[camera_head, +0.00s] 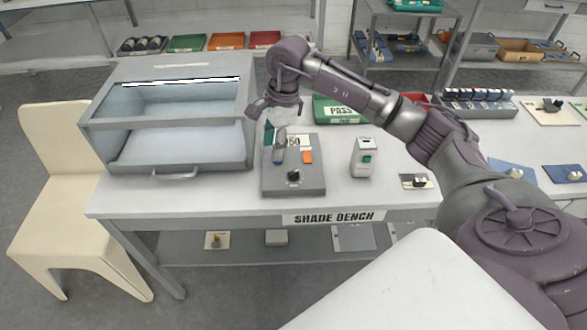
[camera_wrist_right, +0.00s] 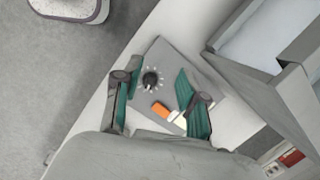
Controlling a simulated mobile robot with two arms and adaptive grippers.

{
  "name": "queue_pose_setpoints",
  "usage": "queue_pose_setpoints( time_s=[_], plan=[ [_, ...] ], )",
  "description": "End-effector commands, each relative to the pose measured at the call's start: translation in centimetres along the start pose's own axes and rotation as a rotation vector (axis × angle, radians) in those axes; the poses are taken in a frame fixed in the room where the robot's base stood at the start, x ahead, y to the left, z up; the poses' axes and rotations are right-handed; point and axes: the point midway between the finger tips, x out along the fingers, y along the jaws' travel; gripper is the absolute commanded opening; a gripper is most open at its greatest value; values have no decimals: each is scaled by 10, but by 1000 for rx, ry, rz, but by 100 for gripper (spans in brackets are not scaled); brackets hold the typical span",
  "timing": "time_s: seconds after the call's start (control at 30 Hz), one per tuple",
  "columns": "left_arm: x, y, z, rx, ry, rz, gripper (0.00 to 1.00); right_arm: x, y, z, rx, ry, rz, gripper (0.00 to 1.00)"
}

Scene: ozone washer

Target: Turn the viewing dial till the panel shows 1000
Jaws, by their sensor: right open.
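The viewing dial (camera_head: 294,176) is a black knob near the front of a grey panel box (camera_head: 312,190) on the bench. The display (camera_head: 294,141) at the back of the box is partly hidden by my gripper; the digits "50" show at its end. An orange block (camera_head: 307,157) sits between display and dial. My right gripper (camera_head: 274,150) is open and empty above the back left of the box, pointing down. In the right wrist view the dial (camera_wrist_right: 151,79) with white marks around it lies between and beyond the open green fingers (camera_wrist_right: 158,92). My left gripper is not in view.
A grey viewing cabinet (camera_head: 180,163) with an open front stands left of the box. A small white device (camera_head: 363,158) stands to its right. A green PASS bin (camera_head: 338,110) is behind. A SHADE BENCH label (camera_head: 333,217) is on the front edge.

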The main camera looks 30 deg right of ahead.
Motion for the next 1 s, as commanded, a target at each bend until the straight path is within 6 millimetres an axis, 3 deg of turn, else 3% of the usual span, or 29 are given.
queue_pose_setpoints(
  time_s=[0.03,0.1,0.27,0.47,0.8,1.0],
  plan=[
    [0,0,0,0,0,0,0,-11,-3,-19,2,77,-2,42],
    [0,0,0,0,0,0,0,-21,-4,-38,6,150,4,42],
    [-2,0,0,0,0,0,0,-22,-3,-51,11,204,15,42],
    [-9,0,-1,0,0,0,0,9,-1,-57,11,201,19,42],
    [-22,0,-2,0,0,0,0,78,0,-69,11,198,17,42],
    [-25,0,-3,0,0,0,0,101,-1,-74,11,197,15,42]
  ],
)
